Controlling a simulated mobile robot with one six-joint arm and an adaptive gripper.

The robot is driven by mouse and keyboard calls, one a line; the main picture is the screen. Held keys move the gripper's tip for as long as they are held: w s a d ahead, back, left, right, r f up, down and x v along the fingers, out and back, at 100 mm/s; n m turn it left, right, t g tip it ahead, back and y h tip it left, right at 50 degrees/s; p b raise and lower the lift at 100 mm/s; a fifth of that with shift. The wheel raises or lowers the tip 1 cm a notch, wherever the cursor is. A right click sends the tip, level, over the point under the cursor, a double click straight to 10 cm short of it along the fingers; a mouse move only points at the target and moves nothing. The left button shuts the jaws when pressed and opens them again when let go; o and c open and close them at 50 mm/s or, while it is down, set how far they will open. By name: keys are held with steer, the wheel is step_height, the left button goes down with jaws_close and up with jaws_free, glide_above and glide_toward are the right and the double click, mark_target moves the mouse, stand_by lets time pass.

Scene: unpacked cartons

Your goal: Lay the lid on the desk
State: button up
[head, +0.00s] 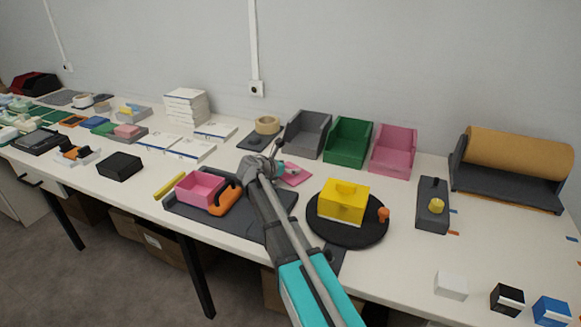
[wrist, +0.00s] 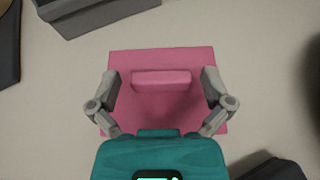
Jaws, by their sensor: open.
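The pink lid (head: 297,176) is on the white desk (head: 365,283), behind and right of the open pink box (head: 199,187). In the wrist view the square lid (wrist: 165,57) looks flat, with a raised bar handle (wrist: 161,80) across it. My gripper (head: 278,165) is above the lid. In the wrist view my gripper (wrist: 161,84) is open, one finger on each side of the handle and apart from it. My arm hides part of the lid in the head view.
A yellow box (head: 343,202) sits on a black round turntable (head: 348,235) to the right. Grey, green and pink bins (head: 394,150) stand behind. A tape roll (head: 267,124) is at the back left.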

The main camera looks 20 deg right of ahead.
steer(key=p+v, duration=0.4)
steer(key=v, duration=0.7)
steer(key=shift+s+a, duration=0.15)
steer(key=shift+s, duration=0.1)
steer(key=shift+r, duration=0.15)
